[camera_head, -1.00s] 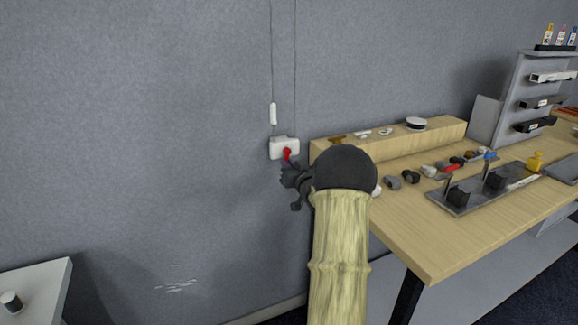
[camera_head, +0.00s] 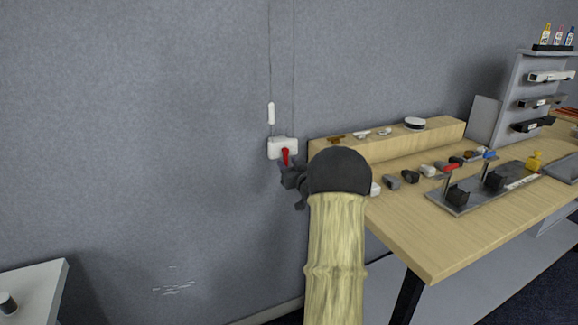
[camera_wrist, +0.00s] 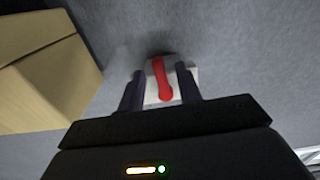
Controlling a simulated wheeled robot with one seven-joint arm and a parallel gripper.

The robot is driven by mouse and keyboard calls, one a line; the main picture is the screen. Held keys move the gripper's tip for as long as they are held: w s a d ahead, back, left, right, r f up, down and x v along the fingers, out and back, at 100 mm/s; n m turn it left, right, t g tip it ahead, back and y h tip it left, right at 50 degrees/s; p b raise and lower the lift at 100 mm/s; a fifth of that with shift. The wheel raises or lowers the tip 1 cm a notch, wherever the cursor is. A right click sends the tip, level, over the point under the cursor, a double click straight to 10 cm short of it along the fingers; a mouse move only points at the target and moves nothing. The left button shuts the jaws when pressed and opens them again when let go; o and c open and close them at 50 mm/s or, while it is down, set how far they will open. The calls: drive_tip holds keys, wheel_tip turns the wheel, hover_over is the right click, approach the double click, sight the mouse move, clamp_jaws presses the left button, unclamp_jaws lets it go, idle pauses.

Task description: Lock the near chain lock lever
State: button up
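The chain lock is a small white box (camera_head: 277,147) on the grey wall, with a red lever (camera_head: 285,157) on its front. The lever points down in the head view. In the wrist view the red lever (camera_wrist: 161,80) lies between the two dark fingers of my gripper (camera_wrist: 160,90), with a visible gap on each side. The white box (camera_wrist: 183,76) shows behind the fingers. My gripper (camera_head: 288,174) is just below and in front of the box in the head view, open. My wrist hides part of the gripper there.
Two thin lines run up the wall from the box, one with a white handle (camera_head: 271,113). To the right is a wooden table (camera_head: 425,255) with a raised wooden block (camera_head: 445,134) and several small items. A white surface (camera_head: 40,290) stands at lower left.

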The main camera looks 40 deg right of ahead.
drive_tip(key=v, duration=1.7)
drive_tip(key=shift+s, duration=0.25)
